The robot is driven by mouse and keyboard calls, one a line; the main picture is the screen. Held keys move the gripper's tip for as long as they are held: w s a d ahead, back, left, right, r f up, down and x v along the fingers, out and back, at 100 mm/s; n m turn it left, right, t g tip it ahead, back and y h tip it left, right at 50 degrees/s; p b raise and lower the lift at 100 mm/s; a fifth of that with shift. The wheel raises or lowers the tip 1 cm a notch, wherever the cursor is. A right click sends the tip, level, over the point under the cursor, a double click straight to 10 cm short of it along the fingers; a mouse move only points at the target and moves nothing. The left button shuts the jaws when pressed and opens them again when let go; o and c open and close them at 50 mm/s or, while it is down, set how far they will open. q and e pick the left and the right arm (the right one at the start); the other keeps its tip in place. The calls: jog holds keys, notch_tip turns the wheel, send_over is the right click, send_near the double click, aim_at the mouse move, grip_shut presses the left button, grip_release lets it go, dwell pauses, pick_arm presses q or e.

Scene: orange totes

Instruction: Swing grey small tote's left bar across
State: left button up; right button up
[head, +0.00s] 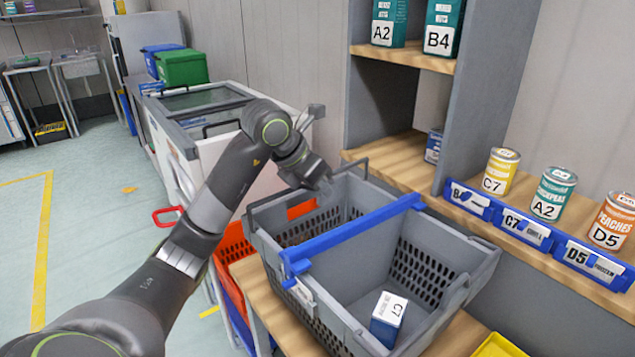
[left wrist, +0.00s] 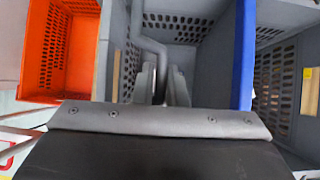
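The grey small tote (head: 445,275) stands on a wooden bench with a blue bar (head: 350,235) across its middle. The blue bar also shows in the left wrist view (left wrist: 243,60). The tote's left bar (head: 262,200) is grey and bent, at the tote's left end; in the left wrist view the bar (left wrist: 150,45) runs down between my fingers. My left gripper (head: 322,183) is at this bar, over the tote's far left part. Its fingers (left wrist: 161,88) lie close on both sides of the bar and look shut on it. My right gripper is out of view.
A carton marked C7 (head: 389,318) lies in the tote's near right part. An orange tote (head: 236,258) stands lower, left of the grey one. A shelf with labelled cans (head: 553,193) is close on the right. A yellow bin (head: 497,347) is at the front edge.

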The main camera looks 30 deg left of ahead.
pick_arm(q)
jog(key=shift+s+d+f, duration=0.1)
jog(key=shift+f, duration=0.15)
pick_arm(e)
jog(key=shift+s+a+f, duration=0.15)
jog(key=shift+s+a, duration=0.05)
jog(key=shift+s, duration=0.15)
